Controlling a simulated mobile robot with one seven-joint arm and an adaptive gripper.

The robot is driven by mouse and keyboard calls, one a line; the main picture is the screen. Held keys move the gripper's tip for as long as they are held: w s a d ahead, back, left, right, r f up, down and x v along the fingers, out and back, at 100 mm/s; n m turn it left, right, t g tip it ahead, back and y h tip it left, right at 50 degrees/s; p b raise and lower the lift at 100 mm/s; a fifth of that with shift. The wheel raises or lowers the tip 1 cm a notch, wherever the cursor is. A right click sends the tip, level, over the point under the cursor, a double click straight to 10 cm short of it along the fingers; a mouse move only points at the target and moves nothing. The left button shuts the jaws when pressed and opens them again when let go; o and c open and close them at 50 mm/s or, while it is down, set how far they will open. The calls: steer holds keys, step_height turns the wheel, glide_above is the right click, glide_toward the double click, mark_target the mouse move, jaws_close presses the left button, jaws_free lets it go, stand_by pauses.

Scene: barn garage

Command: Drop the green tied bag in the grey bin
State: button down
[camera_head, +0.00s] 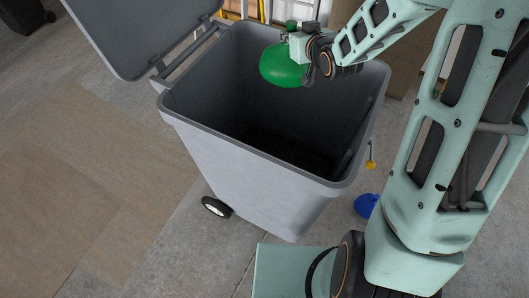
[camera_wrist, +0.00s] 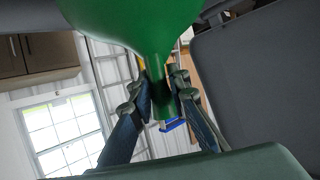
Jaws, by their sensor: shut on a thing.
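The green tied bag (camera_head: 283,66) hangs at my gripper (camera_head: 305,50), over the far part of the grey bin's opening. The grey bin (camera_head: 235,175) stands upright with its lid (camera_head: 145,32) swung open to the upper left. The visible inside of the bin is dark and looks empty. In the wrist view, my gripper (camera_wrist: 163,92) is shut on the narrow neck of the green bag (camera_wrist: 125,18), one finger on each side. The bag's round body fills the top of that view. The bag's height over the rim is hard to judge.
A blue object (camera_head: 366,205) lies on the floor to the right of the bin. Brown boards (camera_head: 90,190) cover the floor at left. Cardboard-coloured boxes (camera_head: 400,75) stand behind the bin. The wrist view shows a window (camera_wrist: 62,135) and a brown cabinet (camera_wrist: 38,55).

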step_height(320, 180, down, 5)
steer(key=shift+b, duration=1.2)
steer(key=c, duration=1.9)
jaws_free()
steer(key=shift+o, duration=0.7)
steer(key=shift+f, duration=0.1)
steer(key=v, duration=1.2)
